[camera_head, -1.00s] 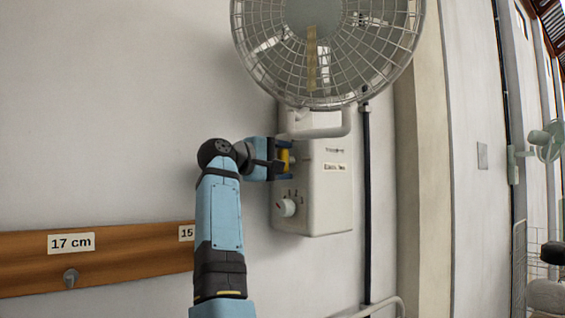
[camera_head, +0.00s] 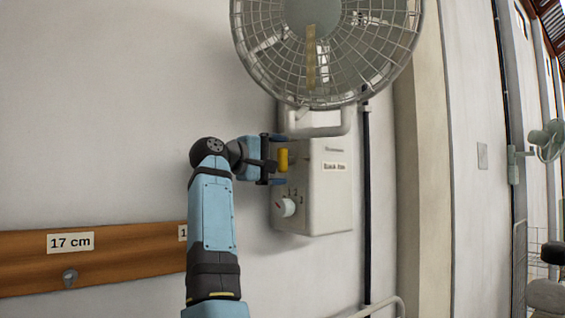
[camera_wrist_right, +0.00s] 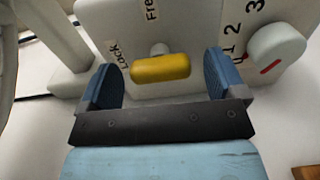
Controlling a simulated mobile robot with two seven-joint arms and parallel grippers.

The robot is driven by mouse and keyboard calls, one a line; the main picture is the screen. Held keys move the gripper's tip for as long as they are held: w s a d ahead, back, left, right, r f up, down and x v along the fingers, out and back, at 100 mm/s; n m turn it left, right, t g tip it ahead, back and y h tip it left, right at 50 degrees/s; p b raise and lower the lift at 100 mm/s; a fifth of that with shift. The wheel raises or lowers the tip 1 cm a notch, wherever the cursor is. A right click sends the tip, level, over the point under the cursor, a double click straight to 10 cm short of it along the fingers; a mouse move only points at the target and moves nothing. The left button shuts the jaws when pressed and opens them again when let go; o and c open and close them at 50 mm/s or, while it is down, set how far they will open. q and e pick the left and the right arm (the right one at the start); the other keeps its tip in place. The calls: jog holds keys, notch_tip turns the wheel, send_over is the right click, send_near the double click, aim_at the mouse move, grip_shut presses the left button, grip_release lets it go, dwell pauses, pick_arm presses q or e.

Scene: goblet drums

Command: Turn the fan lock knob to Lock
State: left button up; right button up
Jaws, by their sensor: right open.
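The fan lock knob is a yellow bar (camera_head: 283,160) on the left side of a pale control box (camera_head: 325,190) below the fan. In the right wrist view the yellow knob (camera_wrist_right: 160,68) lies roughly level, its left end near the "Lock" label (camera_wrist_right: 112,50); the "Free" label (camera_wrist_right: 151,9) is above it. My right gripper (camera_head: 277,160) is open, its blue fingers on either side of the knob with gaps at both ends. My left gripper is out of view.
A white dial (camera_head: 287,207) with a red mark and numbers sits below the knob on the same box face. The caged fan (camera_head: 320,60) hangs just above. A wooden rail (camera_head: 130,250) runs along the wall at left. The wall left of the box is otherwise clear.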

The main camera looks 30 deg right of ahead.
jog(key=s+a+b, duration=0.1)
jog(key=a, duration=1.1)
jog(key=shift+s, duration=0.35)
jog(key=shift+a+f, duration=0.1)
